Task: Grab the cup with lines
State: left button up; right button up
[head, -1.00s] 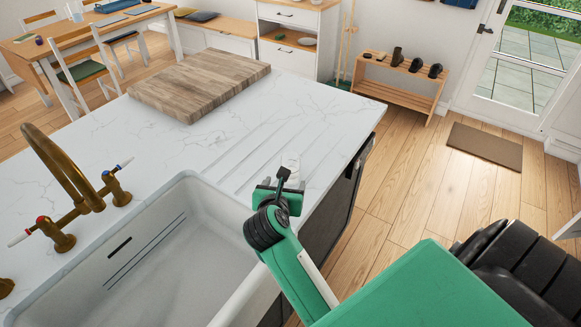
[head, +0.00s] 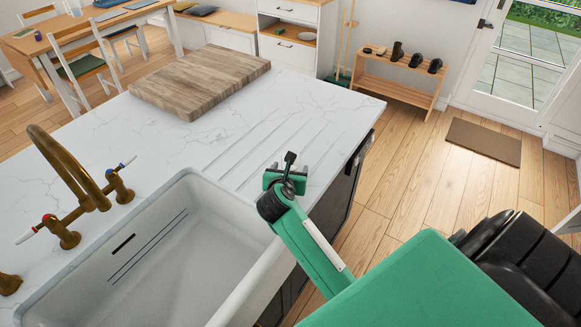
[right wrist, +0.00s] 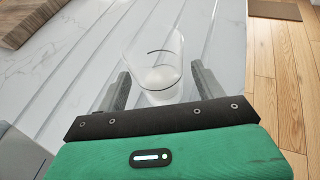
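A clear cup (right wrist: 157,68) with thin dark curved lines stands on the white marble counter in the right wrist view. My right gripper (right wrist: 160,78) is open, with one finger on each side of the cup and a visible gap at the right finger. In the head view my right gripper (head: 287,175) is low over the grooved drainer by the counter's edge. It hides most or all of the cup there. My left gripper is not in view.
A white sink (head: 150,255) with a brass tap (head: 70,180) lies to the left. A wooden board (head: 200,80) rests farther back on the counter. The counter between board and gripper is clear; its right edge drops to wooden floor.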

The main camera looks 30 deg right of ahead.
jog(key=c, duration=1)
jog(key=shift+r, duration=0.1)
